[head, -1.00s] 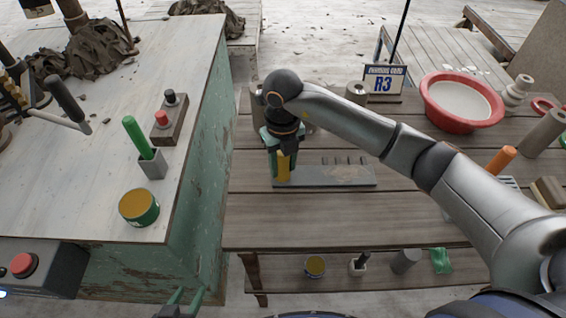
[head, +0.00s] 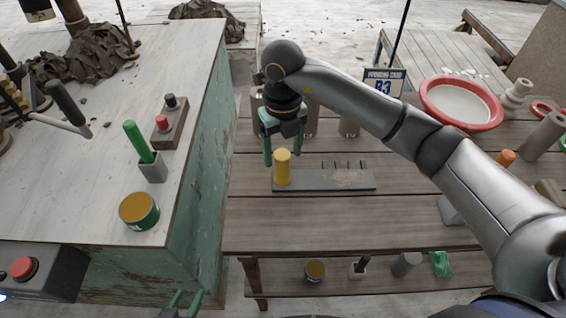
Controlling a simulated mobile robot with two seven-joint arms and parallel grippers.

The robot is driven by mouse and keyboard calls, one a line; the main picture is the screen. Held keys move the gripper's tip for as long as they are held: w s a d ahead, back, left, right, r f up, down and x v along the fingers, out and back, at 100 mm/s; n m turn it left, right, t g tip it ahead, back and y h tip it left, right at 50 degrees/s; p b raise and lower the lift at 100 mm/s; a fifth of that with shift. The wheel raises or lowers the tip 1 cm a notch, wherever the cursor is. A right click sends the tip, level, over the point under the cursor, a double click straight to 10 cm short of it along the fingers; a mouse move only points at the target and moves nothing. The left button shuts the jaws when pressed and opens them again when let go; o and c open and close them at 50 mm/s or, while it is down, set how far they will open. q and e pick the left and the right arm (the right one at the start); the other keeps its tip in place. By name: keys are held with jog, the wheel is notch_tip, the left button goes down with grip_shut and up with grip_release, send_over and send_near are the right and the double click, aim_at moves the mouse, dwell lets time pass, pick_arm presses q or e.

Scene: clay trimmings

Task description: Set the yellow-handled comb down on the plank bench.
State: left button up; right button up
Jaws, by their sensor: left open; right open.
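The yellow-handled comb (head: 283,168) rests on the plank bench (head: 330,222). Its yellow handle stands upright at the left end of a long flat grey body with short prongs along its far edge and a pale smear on top. My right gripper (head: 282,152) is open just above and behind the handle, its green fingers apart and nothing between them. My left gripper (head: 187,300) shows only at the bottom edge, green fingertips apart, empty, away from the comb; the rest of it is out of frame.
A red basin (head: 462,103), a sign reading R3 (head: 384,80) and several grey cylinders stand on the bench's far side. A pale-topped green cabinet (head: 205,165) adjoins on the left, carrying a can (head: 139,211) and a green-handled tool (head: 138,142). The bench front is clear.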

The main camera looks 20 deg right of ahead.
notch_tip(320, 180, up, 6)
